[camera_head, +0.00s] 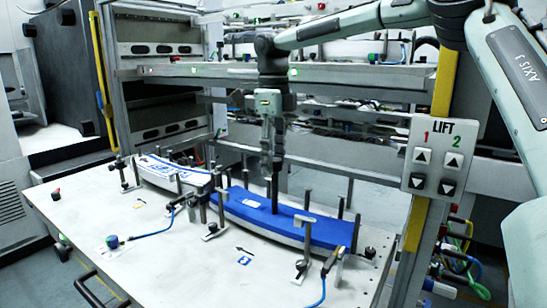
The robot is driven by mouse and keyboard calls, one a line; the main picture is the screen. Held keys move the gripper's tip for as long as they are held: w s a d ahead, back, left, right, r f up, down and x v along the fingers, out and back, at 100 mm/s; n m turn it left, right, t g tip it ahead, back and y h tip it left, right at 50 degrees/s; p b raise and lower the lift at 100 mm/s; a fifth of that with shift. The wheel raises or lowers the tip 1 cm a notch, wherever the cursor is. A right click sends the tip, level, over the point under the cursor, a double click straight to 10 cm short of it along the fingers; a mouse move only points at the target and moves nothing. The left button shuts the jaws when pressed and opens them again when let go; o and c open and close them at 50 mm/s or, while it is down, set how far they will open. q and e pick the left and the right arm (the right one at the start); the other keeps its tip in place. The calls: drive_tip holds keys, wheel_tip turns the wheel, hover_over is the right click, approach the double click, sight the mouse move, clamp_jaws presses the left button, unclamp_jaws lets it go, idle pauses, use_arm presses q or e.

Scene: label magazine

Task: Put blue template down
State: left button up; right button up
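The blue template (320,231) is a long, slightly curved blue strip. It lies on a pale curved piece on the white table, among several dark upright pins. My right gripper (274,198) points straight down over the left-middle part of the blue template, with its fingertips at or just above its upper surface. The fingers look close together, but they are small and dark. I cannot tell whether they grip the template or are apart from it. My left gripper is not in view.
A white and blue curved piece (172,172) lies left of the template among more pins. The white table (150,235) has bare room at its front, with blue cables and small clamps. A LIFT button panel (439,158) stands at right. Metal shelves (330,75) stand behind.

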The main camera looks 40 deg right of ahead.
wheel_tip(320, 180, up, 12)
idle(0.6)
idle(0.5)
